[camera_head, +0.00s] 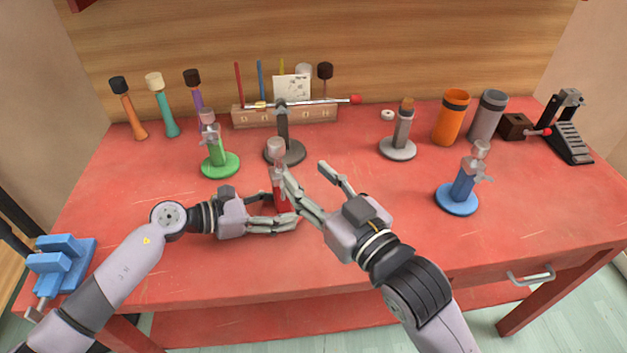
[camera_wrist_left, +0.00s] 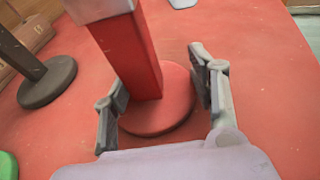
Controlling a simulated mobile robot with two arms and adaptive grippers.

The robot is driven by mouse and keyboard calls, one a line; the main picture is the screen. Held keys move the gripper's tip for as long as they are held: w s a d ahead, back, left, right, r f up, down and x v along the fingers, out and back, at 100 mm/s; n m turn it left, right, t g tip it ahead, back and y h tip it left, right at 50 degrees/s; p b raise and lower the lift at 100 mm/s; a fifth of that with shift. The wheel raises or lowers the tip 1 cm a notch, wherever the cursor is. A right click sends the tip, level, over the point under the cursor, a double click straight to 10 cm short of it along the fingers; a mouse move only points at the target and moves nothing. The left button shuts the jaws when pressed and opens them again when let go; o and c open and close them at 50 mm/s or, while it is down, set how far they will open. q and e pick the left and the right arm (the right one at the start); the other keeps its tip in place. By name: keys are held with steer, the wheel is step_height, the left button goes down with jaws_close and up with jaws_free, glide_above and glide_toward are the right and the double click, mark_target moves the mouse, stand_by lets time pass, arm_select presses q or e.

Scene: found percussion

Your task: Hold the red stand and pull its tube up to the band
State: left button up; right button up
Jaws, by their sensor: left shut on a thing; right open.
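The red stand (camera_head: 278,198) stands upright near the table's middle, with a pale tube or cap (camera_head: 276,146) at its top. In the left wrist view its square red post (camera_wrist_left: 133,55) rises from a round red base (camera_wrist_left: 165,108). My left gripper (camera_head: 292,220) is low at the stand, its fingers on either side of it, shut on it; they also show in the left wrist view (camera_wrist_left: 162,92). My right gripper (camera_head: 304,174) is open, one finger beside the upper stand and the other apart to the right. I cannot make out a band on the tube.
The green stand (camera_head: 220,166) and a dark grey stand (camera_head: 285,153) stand behind. The blue stand (camera_head: 457,200) and a light grey stand (camera_head: 398,148) are to the right. A blue vise (camera_head: 62,262) is at the left edge. The red table (camera_head: 350,255) is clear in front.

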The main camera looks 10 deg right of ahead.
stand_by(0.4)
arm_select(q)
steer(key=o, duration=0.9)
